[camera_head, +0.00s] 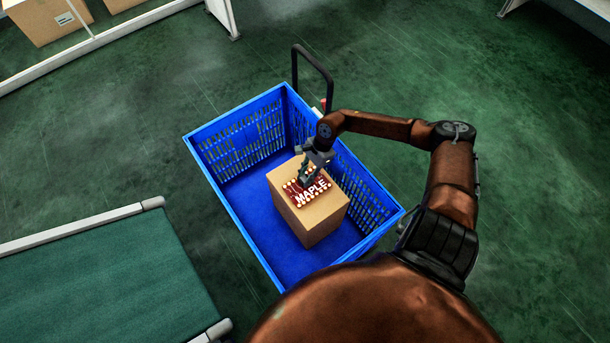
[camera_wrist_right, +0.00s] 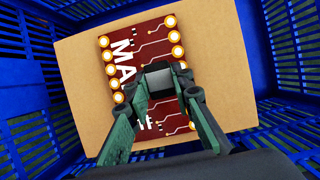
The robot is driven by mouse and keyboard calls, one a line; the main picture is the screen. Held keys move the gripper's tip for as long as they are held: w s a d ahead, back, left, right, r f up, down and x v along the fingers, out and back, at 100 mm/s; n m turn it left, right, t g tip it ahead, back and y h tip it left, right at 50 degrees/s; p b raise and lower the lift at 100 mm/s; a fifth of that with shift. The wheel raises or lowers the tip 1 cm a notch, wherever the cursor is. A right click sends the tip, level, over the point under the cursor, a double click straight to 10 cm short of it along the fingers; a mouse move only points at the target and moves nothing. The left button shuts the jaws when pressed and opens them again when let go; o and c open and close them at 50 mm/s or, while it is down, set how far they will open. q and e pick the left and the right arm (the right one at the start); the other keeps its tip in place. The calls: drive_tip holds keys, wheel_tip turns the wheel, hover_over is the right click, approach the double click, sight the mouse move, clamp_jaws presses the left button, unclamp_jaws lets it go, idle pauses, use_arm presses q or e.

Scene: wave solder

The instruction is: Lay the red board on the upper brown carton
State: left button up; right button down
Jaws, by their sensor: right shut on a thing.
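The red board (camera_head: 313,193), with white "MAPLE" lettering and gold round pads along its edges, is over the top of the brown carton (camera_head: 318,222). It also shows in the right wrist view (camera_wrist_right: 145,42), flat above the carton top (camera_wrist_right: 215,60) and within its outline. I cannot tell whether it touches the carton. My right gripper (camera_head: 307,180) is shut on the board from above; its fingers (camera_wrist_right: 160,90) hide part of the board's middle in the right wrist view. My left gripper is not in view.
The carton stands inside a blue crate (camera_head: 240,120) with slatted walls, which rise around it. Blue floor shows left of the carton. A black handle (camera_head: 313,60) stands behind the crate. A green-topped conveyor (camera_head: 100,270) is at lower left. More cartons (camera_head: 45,20) are at upper left.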

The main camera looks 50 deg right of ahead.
drive_tip(key=shift+f, duration=0.45)
drive_tip(key=c, duration=1.6)
unclamp_jaws()
drive_tip(key=v, duration=1.2)
